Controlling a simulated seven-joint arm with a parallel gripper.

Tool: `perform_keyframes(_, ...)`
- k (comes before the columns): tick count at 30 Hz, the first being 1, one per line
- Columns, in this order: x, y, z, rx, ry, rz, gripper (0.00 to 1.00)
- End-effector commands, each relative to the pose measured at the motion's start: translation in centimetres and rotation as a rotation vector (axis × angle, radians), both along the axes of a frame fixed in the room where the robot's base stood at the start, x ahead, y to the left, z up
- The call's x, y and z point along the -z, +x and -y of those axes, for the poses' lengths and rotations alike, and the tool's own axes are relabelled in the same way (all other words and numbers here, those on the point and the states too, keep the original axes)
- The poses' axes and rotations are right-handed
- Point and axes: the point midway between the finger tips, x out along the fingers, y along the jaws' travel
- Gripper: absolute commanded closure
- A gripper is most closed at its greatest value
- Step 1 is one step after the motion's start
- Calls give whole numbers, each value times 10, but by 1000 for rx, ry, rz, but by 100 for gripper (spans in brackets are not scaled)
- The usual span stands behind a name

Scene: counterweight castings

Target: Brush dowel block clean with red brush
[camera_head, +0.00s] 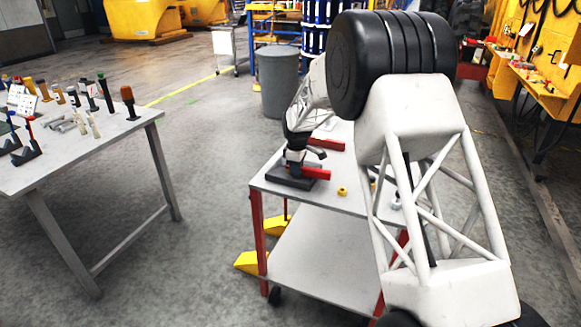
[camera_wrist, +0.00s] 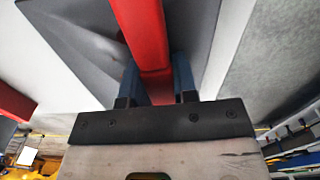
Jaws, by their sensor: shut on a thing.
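My gripper (camera_head: 295,160) is low over the cart in the head view, at a dark grey block (camera_head: 290,181) on the cart top. In the wrist view my gripper (camera_wrist: 157,84) has its two blue fingers on either side of a red bar, the red brush (camera_wrist: 143,35), and is shut on it. The brush (camera_head: 317,173) juts out to the right over the block in the head view. The dark grey block, which I take as the dowel block, also fills the upper middle of the wrist view (camera_wrist: 203,35). Bristles and any contact with the block are hidden.
A second red bar (camera_head: 327,143) lies behind on the cart top (camera_head: 330,199). A yellow ring (camera_head: 342,191) lies near the cart's front edge. My arm covers the cart's right side. A table (camera_head: 110,140) with several tools stands left; a grey bin (camera_head: 278,82) stands behind.

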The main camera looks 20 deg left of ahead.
Motion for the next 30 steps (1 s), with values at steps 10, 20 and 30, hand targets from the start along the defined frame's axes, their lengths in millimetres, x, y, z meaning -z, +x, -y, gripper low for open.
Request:
perform_keyframes(10, 4, 4, 26, 2, -1, -1, 100)
perform_keyframes(20, 2, 10, 2, -1, 0, 0, 100)
perform_keyframes(30, 2, 11, -28, 0, 1, 0, 100)
